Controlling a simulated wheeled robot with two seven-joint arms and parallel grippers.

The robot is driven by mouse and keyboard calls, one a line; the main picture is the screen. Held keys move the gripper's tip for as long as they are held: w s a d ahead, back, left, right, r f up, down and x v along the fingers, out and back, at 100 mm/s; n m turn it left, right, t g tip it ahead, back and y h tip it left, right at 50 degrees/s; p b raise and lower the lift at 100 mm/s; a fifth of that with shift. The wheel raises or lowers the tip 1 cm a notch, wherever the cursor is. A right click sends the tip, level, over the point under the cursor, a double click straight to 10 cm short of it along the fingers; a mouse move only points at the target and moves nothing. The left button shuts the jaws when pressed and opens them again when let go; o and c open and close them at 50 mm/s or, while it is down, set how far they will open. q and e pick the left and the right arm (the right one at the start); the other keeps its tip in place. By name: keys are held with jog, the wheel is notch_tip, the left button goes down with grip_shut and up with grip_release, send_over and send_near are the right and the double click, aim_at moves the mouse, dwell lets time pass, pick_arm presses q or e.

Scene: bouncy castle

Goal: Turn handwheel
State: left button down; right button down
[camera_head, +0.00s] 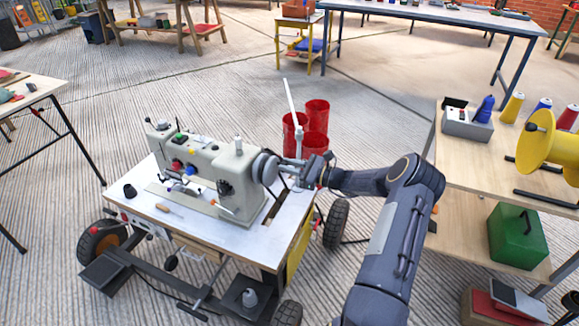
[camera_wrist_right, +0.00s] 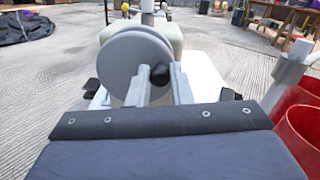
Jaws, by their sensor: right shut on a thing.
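The handwheel (camera_head: 266,168) is a grey disc on the right end of a cream sewing machine (camera_head: 205,175). My right gripper (camera_head: 284,168) reaches it from the right in the head view. In the right wrist view the handwheel (camera_wrist_right: 137,65) stands upright in front of the gripper (camera_wrist_right: 150,82), with a dark knob (camera_wrist_right: 159,75) on its face. The light grey fingers lie one on each side of the knob area and are shut on the wheel's part there; the exact contact is partly hidden. My left gripper is not in view.
The machine stands on a white wheeled table (camera_head: 160,215). Red cylinders (camera_head: 317,115) and a white pole (camera_head: 290,100) stand just behind the gripper. A wooden bench (camera_head: 465,150) with thread cones and a yellow spool (camera_head: 548,145) is at right.

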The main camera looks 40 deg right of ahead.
aim_at(273, 164)
jog(key=n+b, duration=0.1)
jog(key=n, duration=0.1)
jog(key=n+b, duration=0.2)
jog(key=a+r+n+b, duration=0.1)
jog(key=n, duration=0.1)
jog(key=shift+s+a+b, duration=0.1)
jog(key=shift+s+b, duration=0.25)
jog(key=shift+b, duration=0.05)
jog(key=n+b, duration=0.2)
jog(key=a+n+b, duration=0.1)
jog(key=shift+s+n, duration=0.25)
jog(key=shift+n, duration=0.15)
jog(key=n+b, duration=0.3)
jog(key=shift+s+a+r+b, duration=0.2)
jog(key=shift+a+r+b, duration=0.05)
jog(key=shift+a+b, duration=0.15)
jog(key=c, duration=1.3)
grip_release()
jog(key=shift+r, duration=0.1)
